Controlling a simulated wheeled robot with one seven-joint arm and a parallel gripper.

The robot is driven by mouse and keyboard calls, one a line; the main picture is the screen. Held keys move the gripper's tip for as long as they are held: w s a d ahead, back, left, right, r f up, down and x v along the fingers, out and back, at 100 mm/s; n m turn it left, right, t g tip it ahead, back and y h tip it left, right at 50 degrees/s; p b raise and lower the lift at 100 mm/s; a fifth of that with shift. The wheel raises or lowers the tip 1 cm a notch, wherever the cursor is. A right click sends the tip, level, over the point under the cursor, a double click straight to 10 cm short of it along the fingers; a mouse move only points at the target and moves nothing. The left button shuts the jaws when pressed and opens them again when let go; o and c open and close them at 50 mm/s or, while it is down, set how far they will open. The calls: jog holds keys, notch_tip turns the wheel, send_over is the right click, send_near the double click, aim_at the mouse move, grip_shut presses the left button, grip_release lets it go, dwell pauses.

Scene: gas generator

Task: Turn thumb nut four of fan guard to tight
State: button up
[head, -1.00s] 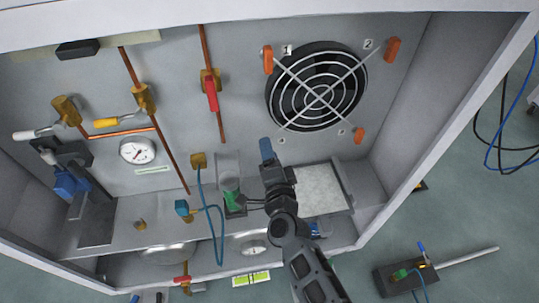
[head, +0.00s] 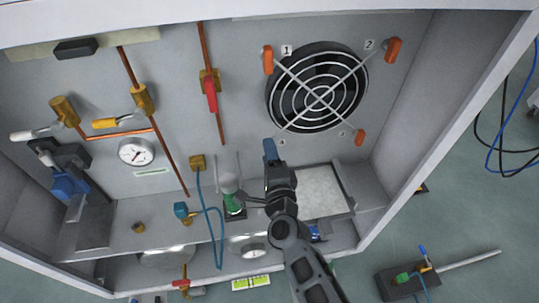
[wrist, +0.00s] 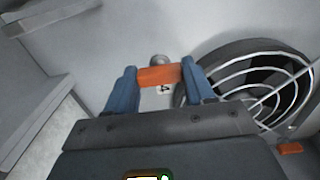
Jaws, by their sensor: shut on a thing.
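The fan guard (head: 317,88) is a wire ring grille with crossed bars over a black fan on the back panel. Orange thumb nuts sit at corner one (head: 268,60), corner two (head: 394,50) and the lower right corner (head: 360,137). My gripper (head: 270,150) is at the lower left corner, by the label 4. In the wrist view, the blue fingers are shut on the orange thumb nut four (wrist: 159,76), one finger on each side. A round metal stud end (wrist: 158,59) shows just beyond it. In the head view my gripper hides this nut.
A red-handled valve (head: 210,93) on a copper pipe is left of the fan. A green-based bottle (head: 231,195) stands close left of my wrist, and a pale flat panel (head: 320,190) lies to its right. The cabinet's right wall (head: 425,90) bounds the space.

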jog(key=shift+d, duration=0.1)
jog(key=o, duration=1)
jog(key=shift+o, duration=0.2)
jog(key=p+v, duration=0.1)
jog(key=v, duration=0.6)
jog(key=shift+s, duration=0.4)
jog(key=shift+d, duration=0.15)
jog(key=s+d+r+n+h+p, duration=0.15)
jog(key=s+d+n, duration=0.25)
jog(key=s+d, duration=0.55)
jog(key=s+d+r+n+h+p, duration=0.1)
jog(key=s+d+r+n, duration=0.15)
jog(key=s+d, duration=0.7)
jog(key=s+d+r+n+g+h+p, duration=0.1)
jog(key=s+d+r+n, duration=0.1)
jog(key=s+r+n, duration=0.2)
jog(key=s+d+r+n+g+h+p, duration=0.1)
jog(key=s+r+n, duration=0.3)
jog(key=s+r, duration=0.7)
jog(key=s+d, duration=0.1)
jog(key=s, duration=0.4)
jog(key=shift+g, duration=0.3)
